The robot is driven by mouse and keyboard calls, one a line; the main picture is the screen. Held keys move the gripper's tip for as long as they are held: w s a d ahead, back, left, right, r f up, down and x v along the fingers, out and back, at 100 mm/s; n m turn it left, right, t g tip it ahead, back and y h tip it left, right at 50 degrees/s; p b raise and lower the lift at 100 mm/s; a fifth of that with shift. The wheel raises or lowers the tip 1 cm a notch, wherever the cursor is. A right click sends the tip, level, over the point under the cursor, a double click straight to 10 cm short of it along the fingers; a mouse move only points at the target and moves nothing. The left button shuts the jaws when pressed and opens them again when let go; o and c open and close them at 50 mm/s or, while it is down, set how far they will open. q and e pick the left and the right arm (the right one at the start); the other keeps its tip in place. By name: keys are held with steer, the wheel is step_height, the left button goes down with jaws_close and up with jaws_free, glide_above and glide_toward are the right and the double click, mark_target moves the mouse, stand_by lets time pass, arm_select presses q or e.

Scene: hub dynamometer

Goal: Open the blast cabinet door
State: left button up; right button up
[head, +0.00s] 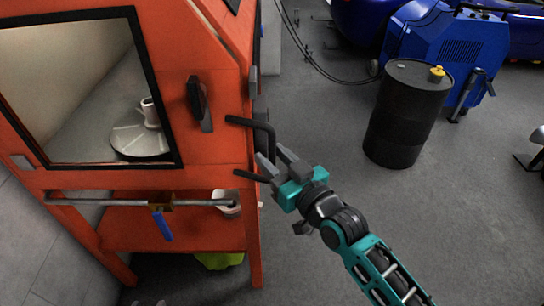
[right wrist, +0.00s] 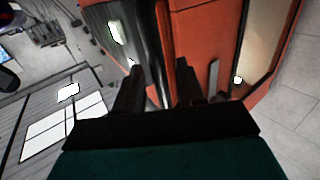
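The orange blast cabinet (head: 218,150) stands at the left in the head view, its door apparently closed. A black bar handle (head: 268,134) sticks out at its right side. My right gripper (head: 279,162) is at the lower end of this handle, its fingers apart. In the right wrist view, the fingers (right wrist: 158,90) show a gap, with the dark handle (right wrist: 150,45) rising in line with it. I cannot tell whether they touch it.
A dark latch (head: 198,98) sits beside the cabinet window. Behind the glass is a pale round part (head: 140,140). A metal rail (head: 110,201) crosses the cabinet front. A black drum (head: 405,115) and a blue machine (head: 440,45) stand at the back right. The floor between is clear.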

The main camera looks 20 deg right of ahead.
steer(key=shift+w+a, duration=0.15)
steer(key=shift+w, duration=0.2)
jaws_close()
stand_by(0.5)
